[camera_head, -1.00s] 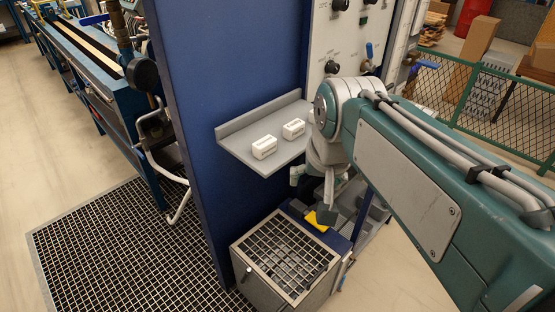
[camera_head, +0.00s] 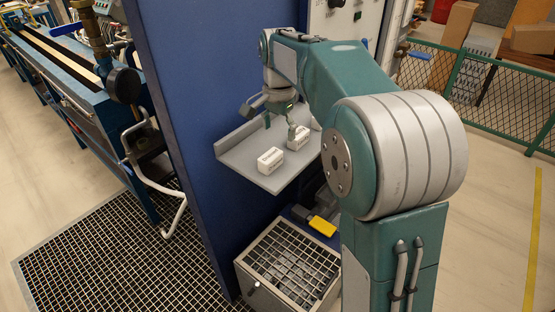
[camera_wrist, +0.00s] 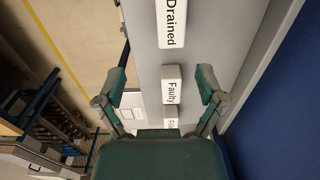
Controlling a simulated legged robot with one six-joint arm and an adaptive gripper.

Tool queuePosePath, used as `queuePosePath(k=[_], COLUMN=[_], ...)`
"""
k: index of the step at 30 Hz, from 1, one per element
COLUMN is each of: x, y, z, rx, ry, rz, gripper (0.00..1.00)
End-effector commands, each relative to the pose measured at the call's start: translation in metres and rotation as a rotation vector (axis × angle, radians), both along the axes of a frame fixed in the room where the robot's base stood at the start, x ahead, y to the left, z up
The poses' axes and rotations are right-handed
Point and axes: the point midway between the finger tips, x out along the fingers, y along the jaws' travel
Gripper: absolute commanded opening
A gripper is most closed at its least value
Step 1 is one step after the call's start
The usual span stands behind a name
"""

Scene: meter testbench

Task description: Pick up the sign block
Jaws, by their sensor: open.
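In the wrist view, white sign blocks stand in a row on a grey shelf (camera_wrist: 200,45). One reads "Drained" (camera_wrist: 171,22), one reads "Faulty" (camera_wrist: 171,86), and a third, partly hidden by my gripper's body, shows "Fi" (camera_wrist: 171,123). My gripper (camera_wrist: 160,86) is open, with the "Faulty" block between its spread fingers in this view, nearer the right finger. In the head view, two white blocks show, a near one (camera_head: 270,160) and a farther one (camera_head: 298,138), on the shelf (camera_head: 242,155). My gripper (camera_head: 279,125) is over the shelf's back part. Contact cannot be told.
A blue panel (camera_head: 195,120) rises along the shelf's left side. Below the shelf are a yellow block (camera_head: 322,226) and a metal box with a grid top (camera_head: 290,260). A green mesh fence (camera_head: 500,100) stands to the right.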

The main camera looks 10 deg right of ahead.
Motion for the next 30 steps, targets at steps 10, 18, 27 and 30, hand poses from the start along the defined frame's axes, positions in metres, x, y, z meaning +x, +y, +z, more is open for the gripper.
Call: queuePosePath(k=[10, 18, 27, 30], x=[0.001, 0.003, 0.003, 0.003], y=[0.001, 0.0, 0.006, 0.004], z=[-0.039, -0.076, -0.08, -0.079], rx=[0.001, 0.004, -0.002, 0.0], ry=[0.002, 0.001, -0.001, -0.001], rz=[0.003, 0.003, 0.004, 0.004], gripper=[0.89, 0.89, 0.8, 0.35])
